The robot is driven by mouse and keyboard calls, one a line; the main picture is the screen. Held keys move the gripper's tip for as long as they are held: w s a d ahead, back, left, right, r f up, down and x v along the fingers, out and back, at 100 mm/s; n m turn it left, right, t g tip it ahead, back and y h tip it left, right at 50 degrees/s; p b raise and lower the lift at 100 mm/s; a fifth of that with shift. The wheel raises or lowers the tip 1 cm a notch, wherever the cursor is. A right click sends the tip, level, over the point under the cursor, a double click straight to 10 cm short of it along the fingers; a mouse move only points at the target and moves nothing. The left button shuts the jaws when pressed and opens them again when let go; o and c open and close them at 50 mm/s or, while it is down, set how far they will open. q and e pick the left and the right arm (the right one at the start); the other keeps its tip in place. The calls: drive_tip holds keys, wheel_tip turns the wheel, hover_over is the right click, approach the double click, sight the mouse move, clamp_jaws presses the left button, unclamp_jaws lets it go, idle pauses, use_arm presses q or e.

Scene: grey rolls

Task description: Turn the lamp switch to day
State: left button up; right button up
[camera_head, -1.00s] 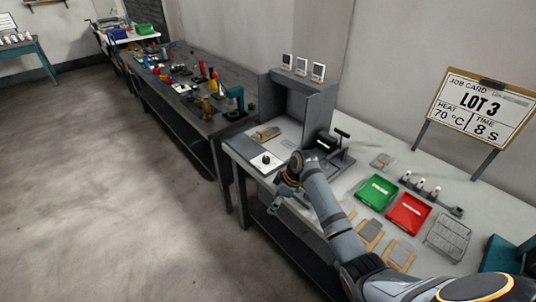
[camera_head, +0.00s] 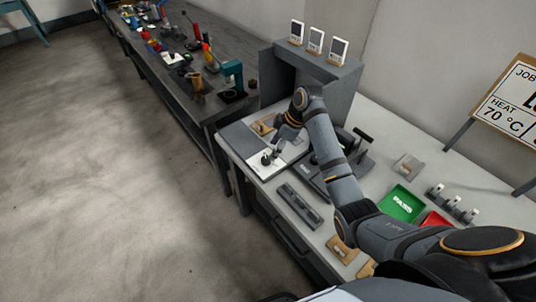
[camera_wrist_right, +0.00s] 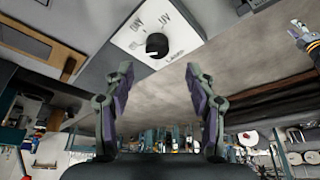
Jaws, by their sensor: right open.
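The lamp switch is a round black knob (camera_wrist_right: 156,45) on a white panel (camera_wrist_right: 185,12) with printed labels, one reading UV. Which label the knob points to is too small to tell. In the head view the panel (camera_head: 292,153) lies at the front of the grey booth, its knob (camera_head: 266,160) partly hidden by my gripper. My right gripper (camera_wrist_right: 158,78) is open and empty, its two fingers apart, with the knob beyond and between them in the wrist view. In the head view the right gripper (camera_head: 276,151) is over the panel. What looks like my left gripper (camera_wrist_right: 298,32) shows at the wrist view's edge.
The grey booth (camera_head: 345,85) stands behind the panel with several small framed cards on top. A dark press (camera_head: 360,155), a grey bar (camera_head: 299,205) and a green tray (camera_head: 402,203) are on the bench. Floor at left is clear.

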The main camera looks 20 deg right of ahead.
sight(266, 158)
drive_tip(key=x, duration=0.5)
drive_tip(key=shift+w+f, duration=0.25)
drive_tip(key=shift+w, duration=0.05)
drive_tip(key=shift+a+f, duration=0.1)
drive_tip(key=shift+f, duration=0.5)
drive_tip(key=shift+a, duration=0.1)
drive_tip(key=c, duration=1.1)
use_arm(q)
drive_tip(key=shift+t, duration=0.3)
drive_tip(key=w, duration=0.2)
drive_tip(key=w+d+r, duration=0.1)
drive_tip(key=shift+w+p, duration=0.3)
drive_tip(key=shift+w, duration=0.1)
use_arm(e)
drive_tip(key=shift+c, duration=0.2)
